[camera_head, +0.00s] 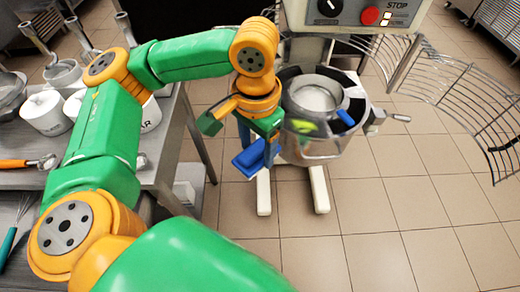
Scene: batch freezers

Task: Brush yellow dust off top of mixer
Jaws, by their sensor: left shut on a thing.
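The mixer (345,22) stands right of centre, with its control head at the top edge. Its steel bowl (318,150) sits below, with a pale round opening (313,97) inside a dark rim. A yellow-green patch (303,126) shows at the bowl's near rim, and a small blue piece (346,117) lies to its right. My left gripper (262,148) points down just left of the bowl, shut on a blue object (249,158), probably a brush. The gripper hides part of this object and the bowl's left side. I cannot tell whether the object touches the bowl. My right gripper is out of view.
The mixer's wire guard (455,95) stands swung out to the right. A steel table (165,150) on the left holds white canisters (45,112), ladles, an orange-handled tool (25,163) and a whisk (12,235). The tiled floor at the right front is clear.

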